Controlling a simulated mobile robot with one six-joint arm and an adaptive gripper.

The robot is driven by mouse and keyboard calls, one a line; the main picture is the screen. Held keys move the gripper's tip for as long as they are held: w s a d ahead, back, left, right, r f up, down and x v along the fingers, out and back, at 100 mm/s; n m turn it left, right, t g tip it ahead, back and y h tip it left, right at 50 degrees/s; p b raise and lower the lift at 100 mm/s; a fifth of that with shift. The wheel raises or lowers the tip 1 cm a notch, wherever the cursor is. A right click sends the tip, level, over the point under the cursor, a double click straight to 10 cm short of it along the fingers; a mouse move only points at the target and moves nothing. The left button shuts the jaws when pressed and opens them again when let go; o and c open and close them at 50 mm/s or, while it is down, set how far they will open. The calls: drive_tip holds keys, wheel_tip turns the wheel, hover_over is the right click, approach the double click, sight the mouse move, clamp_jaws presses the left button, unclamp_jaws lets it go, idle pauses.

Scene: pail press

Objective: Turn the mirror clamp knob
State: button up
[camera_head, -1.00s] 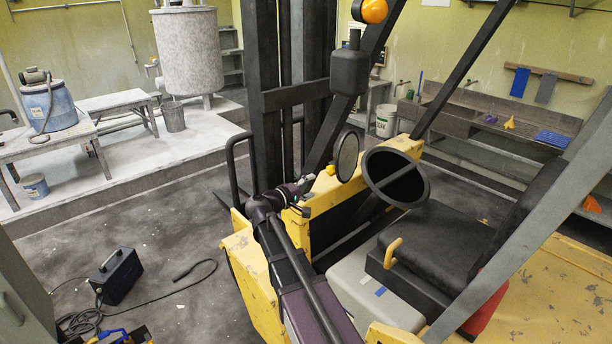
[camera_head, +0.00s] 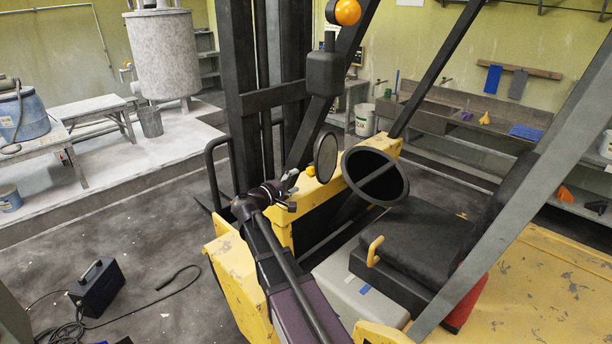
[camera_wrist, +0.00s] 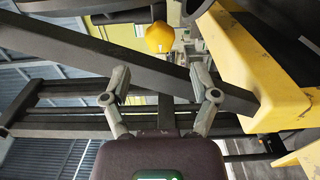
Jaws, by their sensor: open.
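The mirror clamp knob is a small yellow-orange knob (camera_head: 311,169) just left of the round mirror (camera_head: 326,157) on the yellow forklift's frame. In the wrist view the knob (camera_wrist: 159,38) is in the upper middle, in line with the gap between my fingers. My gripper (camera_head: 291,191) is to the left of the knob and a little nearer the camera in the head view. In the wrist view my gripper (camera_wrist: 159,76) is open, its two fingers apart with nothing held between them. The knob appears beyond the fingertips, not between them.
A dark slanted bar (camera_wrist: 70,48) crosses the wrist view close to the fingers. The steering wheel (camera_head: 376,178), seat (camera_head: 410,240) and dark mast (camera_head: 240,80) surround the arm's end. A black case (camera_head: 96,290) with a cable lies on the floor at left.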

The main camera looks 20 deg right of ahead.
sight(309, 173)
drive_tip(key=x, duration=0.6)
drive_tip(key=shift+w+d, duration=0.15)
drive_tip(key=shift+d, duration=0.25)
drive_tip(key=c, duration=0.6)
drive_tip(key=shift+c, duration=0.2)
